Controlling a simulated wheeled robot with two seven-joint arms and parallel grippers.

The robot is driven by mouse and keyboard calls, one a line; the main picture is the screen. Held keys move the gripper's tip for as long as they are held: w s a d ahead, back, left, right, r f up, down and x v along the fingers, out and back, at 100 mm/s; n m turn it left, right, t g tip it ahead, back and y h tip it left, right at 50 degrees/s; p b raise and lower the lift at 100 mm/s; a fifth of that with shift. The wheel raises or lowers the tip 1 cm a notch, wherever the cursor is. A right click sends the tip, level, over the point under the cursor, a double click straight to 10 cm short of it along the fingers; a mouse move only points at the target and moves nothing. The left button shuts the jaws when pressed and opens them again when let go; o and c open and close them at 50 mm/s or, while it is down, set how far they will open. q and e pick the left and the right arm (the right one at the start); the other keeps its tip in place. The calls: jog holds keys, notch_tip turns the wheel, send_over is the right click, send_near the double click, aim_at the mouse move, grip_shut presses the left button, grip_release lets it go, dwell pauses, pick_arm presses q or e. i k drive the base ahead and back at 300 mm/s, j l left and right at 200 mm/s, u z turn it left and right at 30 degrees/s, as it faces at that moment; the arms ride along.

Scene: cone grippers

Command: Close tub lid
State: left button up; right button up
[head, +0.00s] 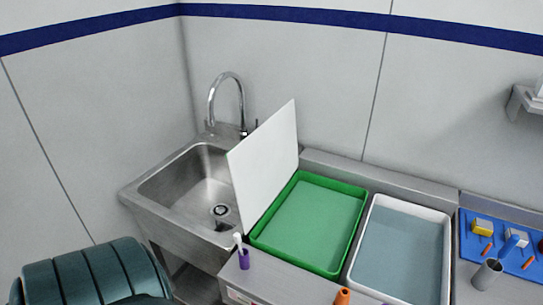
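A green rectangular tub (312,222) sits on the counter to the right of the sink, with a lighter green inside. A flat white lid (265,165) stands up steeply along the tub's left side, so the tub is open at the top. The lid's lower edge meets or is close to the tub's left rim; any hinge is too small to tell. To the right is a second tub (400,250), white with a grey-blue inside, also uncovered. Neither of my grippers is in view.
A steel sink (170,185) with a tall tap (212,98) lies left of the lid. A purple holder (243,258) stands by the tub's front left corner. An orange item (342,297) is at the front edge. A blue mat (470,247) with small items lies right.

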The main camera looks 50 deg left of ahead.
aim_at(262, 165)
jog(key=k+j, duration=0.1)
jog(key=j, duration=0.35)
jog(key=k+j, duration=0.15)
jog(key=j, duration=0.25)
jog(key=k+j, duration=0.1)
jog(key=j, duration=0.35)
jog(key=k+j+u, duration=0.1)
jog(key=j, duration=0.35)
jog(key=k+j, duration=0.1)
jog(key=j, duration=0.35)
jog(key=k+j, duration=0.1)
jog(key=j, duration=0.3)
